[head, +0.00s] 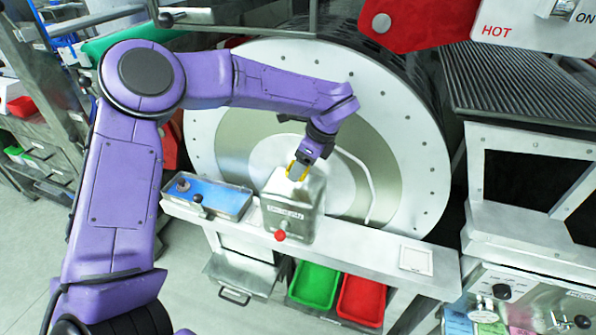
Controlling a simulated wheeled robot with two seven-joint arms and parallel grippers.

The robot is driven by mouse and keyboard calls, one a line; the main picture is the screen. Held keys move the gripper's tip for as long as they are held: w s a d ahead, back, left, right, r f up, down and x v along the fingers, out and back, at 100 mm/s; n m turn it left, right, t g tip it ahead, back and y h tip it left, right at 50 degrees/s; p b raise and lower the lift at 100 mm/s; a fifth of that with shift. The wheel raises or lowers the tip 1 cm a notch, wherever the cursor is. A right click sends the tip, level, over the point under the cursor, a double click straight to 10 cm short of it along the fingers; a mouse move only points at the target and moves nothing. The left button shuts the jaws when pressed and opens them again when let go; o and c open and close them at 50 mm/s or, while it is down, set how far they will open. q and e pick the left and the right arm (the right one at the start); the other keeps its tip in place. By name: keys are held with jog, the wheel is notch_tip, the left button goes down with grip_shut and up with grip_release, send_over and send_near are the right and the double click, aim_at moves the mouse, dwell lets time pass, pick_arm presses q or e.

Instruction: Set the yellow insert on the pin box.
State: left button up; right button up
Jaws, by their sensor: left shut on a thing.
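The yellow insert (292,168) is a small yellow piece at the tip of my left gripper (300,172), and the fingers hide part of it. My left gripper is shut on it and points down from the upper right. Directly below is a grey metal box (291,208) with a label too small to read and a red knob on its front; it appears to be the pin box. The insert is at the top of this box. I cannot tell whether it touches it or hangs just above. My right gripper is not in view.
The box stands on a narrow pale ledge (345,243) before a large round drum face (425,160). A blue-topped unit (212,198) with a dark knob sits left on the ledge. Green (314,286) and red (362,300) bins are below. The ledge is mostly clear to the right.

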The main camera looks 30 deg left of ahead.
pick_arm(q)
jog(key=x, duration=0.2)
jog(key=p+x, duration=0.1)
jog(key=x, duration=0.1)
jog(key=shift+w+d+f, duration=0.1)
jog(key=shift+d+f, duration=0.05)
jog(key=shift+d, duration=0.15)
jog(key=shift+f, duration=0.2)
jog(key=o, duration=1.1)
jog(key=shift+c, duration=0.2)
jog(key=shift+r, duration=0.2)
jog(key=b+v, duration=0.2)
jog(key=v, duration=1)
